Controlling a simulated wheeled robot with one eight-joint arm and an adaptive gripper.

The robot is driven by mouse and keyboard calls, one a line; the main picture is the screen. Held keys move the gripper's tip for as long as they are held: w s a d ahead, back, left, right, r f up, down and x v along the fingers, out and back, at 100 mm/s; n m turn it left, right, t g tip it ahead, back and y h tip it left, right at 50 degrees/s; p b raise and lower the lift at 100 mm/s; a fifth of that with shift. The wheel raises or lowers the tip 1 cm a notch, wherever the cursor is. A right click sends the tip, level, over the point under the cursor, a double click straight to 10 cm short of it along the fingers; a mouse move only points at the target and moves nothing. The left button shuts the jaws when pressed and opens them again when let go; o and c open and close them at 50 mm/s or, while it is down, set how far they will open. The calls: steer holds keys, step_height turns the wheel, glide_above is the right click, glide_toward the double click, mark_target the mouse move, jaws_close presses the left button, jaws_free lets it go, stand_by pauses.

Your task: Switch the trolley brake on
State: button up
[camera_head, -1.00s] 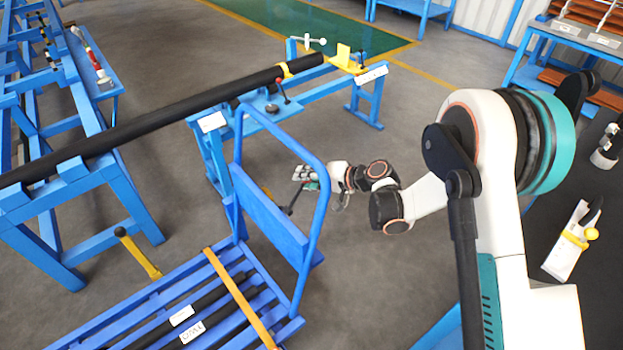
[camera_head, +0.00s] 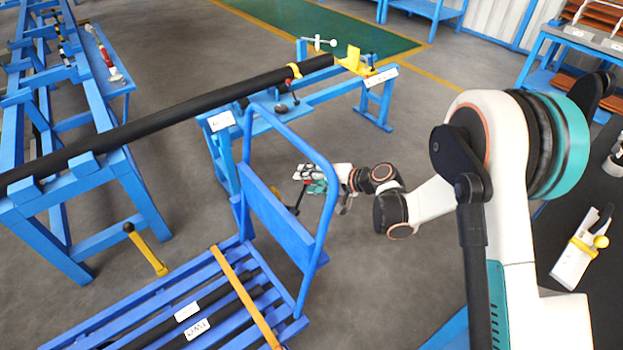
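The blue trolley (camera_head: 243,258) stands at the lower middle, with a slatted deck and an upright push handle (camera_head: 328,190). A yellow lever with a black knob (camera_head: 148,252) stands tilted beyond the trolley's left side. A thin dark lever (camera_head: 299,198) shows behind the handle panel, close to my gripper. I cannot tell for sure which lever is the brake. My gripper (camera_head: 308,181) is low beside the handle, at the dark lever's upper end. It is small and partly covered by the handle tube, so its fingers and any contact are unclear.
A long black pipe (camera_head: 190,108) crosses the upper left on blue stands. A blue bench (camera_head: 345,88) with yellow fittings stands behind the trolley. A yellow strap (camera_head: 245,296) crosses the deck. Bare grey floor (camera_head: 385,265) lies right of the handle.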

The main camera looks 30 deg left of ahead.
steer(key=shift+w+d, duration=0.1)
steer(key=shift+d+r, duration=0.2)
steer(key=shift+d, duration=0.15)
steer(key=v, duration=1.1)
